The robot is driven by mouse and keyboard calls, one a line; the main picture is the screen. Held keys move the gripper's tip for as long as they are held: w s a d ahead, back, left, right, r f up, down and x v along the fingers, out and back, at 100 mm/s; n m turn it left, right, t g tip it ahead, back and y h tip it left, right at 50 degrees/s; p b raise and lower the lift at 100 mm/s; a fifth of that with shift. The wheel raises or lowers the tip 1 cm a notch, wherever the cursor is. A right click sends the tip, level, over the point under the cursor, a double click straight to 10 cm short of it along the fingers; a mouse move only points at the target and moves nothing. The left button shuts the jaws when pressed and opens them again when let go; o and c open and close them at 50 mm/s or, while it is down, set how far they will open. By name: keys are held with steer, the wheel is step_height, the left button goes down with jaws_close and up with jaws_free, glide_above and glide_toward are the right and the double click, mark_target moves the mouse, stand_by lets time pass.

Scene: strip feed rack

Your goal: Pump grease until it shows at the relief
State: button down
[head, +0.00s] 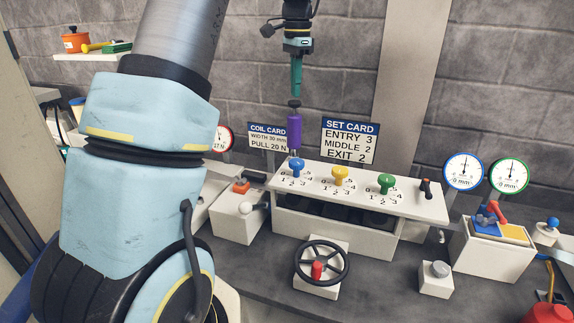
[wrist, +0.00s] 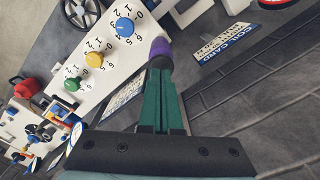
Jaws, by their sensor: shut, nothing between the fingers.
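My gripper (head: 296,92) points down at the back of the rack, with its green fingers shut and nothing between them. In the wrist view its fingers (wrist: 161,75) lie together. An upright purple cylinder (head: 294,132) with a dark top stands directly below the fingertips, behind the blue knob. In the wrist view the purple cylinder (wrist: 161,52) shows just past the tips; I cannot tell whether they touch it. I cannot tell for sure that it is the grease pump. No grease shows, and I cannot pick out the relief.
The white panel (head: 428,203) carries blue (head: 296,167), yellow (head: 340,175) and green (head: 387,183) knobs. A coil card (head: 268,137) and set card (head: 349,140) stand behind. A black handwheel (head: 322,246) is in front. Two gauges (head: 463,168) stand right. My arm hides the left side.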

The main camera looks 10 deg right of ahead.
steer(key=shift+f, duration=0.1)
steer(key=shift+f+b, duration=0.3)
steer(key=shift+f, duration=1)
steer(key=shift+r+p, duration=0.9)
steer(key=shift+r, duration=0.6)
steer(key=shift+f, duration=0.2)
steer(key=shift+f+b, duration=0.35)
steer(key=shift+f, duration=0.2)
